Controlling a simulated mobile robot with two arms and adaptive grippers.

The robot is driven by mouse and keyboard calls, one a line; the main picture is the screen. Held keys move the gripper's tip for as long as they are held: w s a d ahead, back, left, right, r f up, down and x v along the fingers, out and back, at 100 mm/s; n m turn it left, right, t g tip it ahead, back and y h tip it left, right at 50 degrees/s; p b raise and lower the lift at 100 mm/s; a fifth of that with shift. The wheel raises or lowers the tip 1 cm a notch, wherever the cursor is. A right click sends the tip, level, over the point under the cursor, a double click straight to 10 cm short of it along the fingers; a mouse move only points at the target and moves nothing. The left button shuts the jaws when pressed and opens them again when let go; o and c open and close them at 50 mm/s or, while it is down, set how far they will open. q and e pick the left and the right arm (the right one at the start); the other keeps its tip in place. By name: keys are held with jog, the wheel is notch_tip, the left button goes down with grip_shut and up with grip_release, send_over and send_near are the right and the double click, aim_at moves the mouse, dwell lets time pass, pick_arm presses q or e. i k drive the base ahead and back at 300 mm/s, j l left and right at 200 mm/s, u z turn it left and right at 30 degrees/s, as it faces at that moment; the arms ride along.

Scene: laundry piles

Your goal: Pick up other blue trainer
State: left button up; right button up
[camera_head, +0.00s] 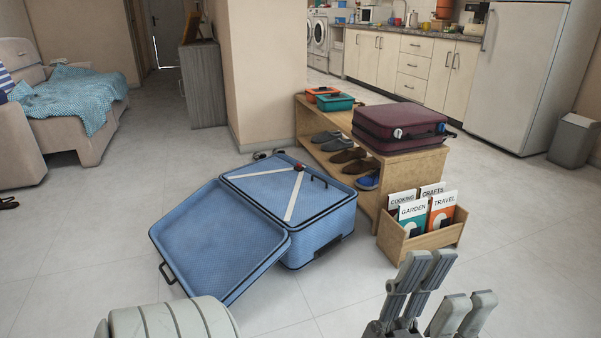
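A blue trainer (368,182) sits on the lower shelf of the wooden bench (411,165), at its near end. Only one blue trainer shows. Brown shoes (349,156) and grey shoes (325,136) lie farther along the same shelf. My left gripper (448,287) is low at the right of the picture, nearer to me than the bench and apart from the trainer. Its fingers are spread with a gap between them, and nothing shows in them. My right gripper is not in view.
An open blue suitcase (262,184) with white straps lies left of the bench. A wooden book box (420,242) stands close to the trainer. A maroon suitcase (401,128) and teal container (335,102) rest on the bench top.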

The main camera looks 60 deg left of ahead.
aim_at(371, 182)
jog(key=i+j+u, duration=0.15)
jog(key=j+u, duration=0.2)
jog(key=i+j+u, duration=0.2)
jog(key=u, duration=0.2)
jog(key=i+j+u, duration=0.35)
jog(key=i+j, duration=0.55)
jog(key=i, duration=0.1)
